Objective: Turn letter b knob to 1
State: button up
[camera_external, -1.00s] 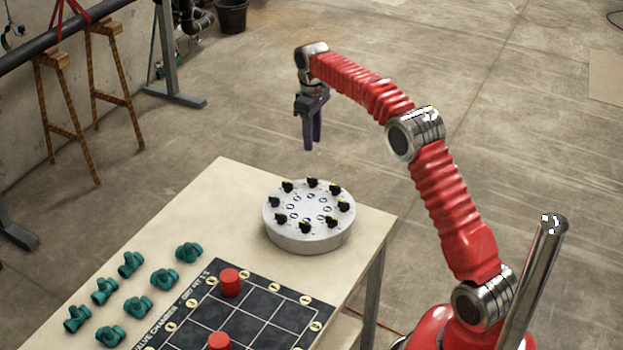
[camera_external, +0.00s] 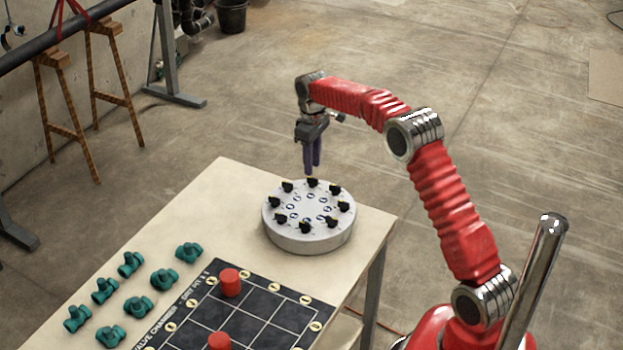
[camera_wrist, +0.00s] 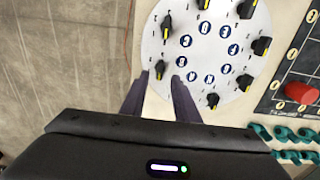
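The round grey-white dial unit (camera_external: 308,238) stands on the table, with a ring of black knobs with yellow marks on its top. Inside the ring are small blue lettered discs; the letters are too small to read, so I cannot tell which knob is b. My gripper (camera_external: 312,170) points down just above the knob at the far edge (camera_external: 312,183), apparently not touching it. In the wrist view my gripper (camera_wrist: 160,77) has its two dark fingers apart, with a black knob (camera_wrist: 160,68) showing between the tips. Another knob (camera_wrist: 166,26) lies beyond it.
A black board (camera_external: 250,312) with red cylinders (camera_external: 230,283) lies in front of the dial unit. Several teal valve pieces (camera_external: 165,279) stand to its left. The table's right edge (camera_external: 388,228) is close to the dial unit.

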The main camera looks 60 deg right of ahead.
aim_at(312, 178)
notch_tip(312, 178, down, 5)
jog(key=shift+f, duration=0.1)
jog(key=shift+c, duration=0.3)
grip_shut()
